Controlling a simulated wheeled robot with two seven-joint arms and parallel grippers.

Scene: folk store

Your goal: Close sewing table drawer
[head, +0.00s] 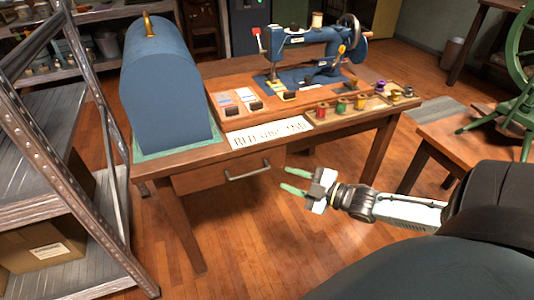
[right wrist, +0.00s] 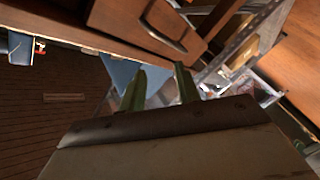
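The wooden sewing table (head: 180,160) stands in the middle of the head view. Its drawer (head: 205,177) is below the front edge of the tabletop, with a curved metal handle (head: 248,172). I cannot tell clearly how far the drawer stands out. My right gripper (head: 287,181) is to the right of the handle, apart from it, with its two green fingers spread and nothing between them. In the right wrist view the drawer front (right wrist: 130,20) and handle (right wrist: 163,37) appear beyond the fingertips (right wrist: 160,75). My left gripper is not in view.
A blue sewing machine (head: 310,45), a blue domed case (head: 168,90), a paper sign (head: 268,132) and thread spools (head: 341,105) are on the tabletop. A metal shelf rack (head: 80,150) stands close on the left. The floor (head: 260,240) before the table is clear.

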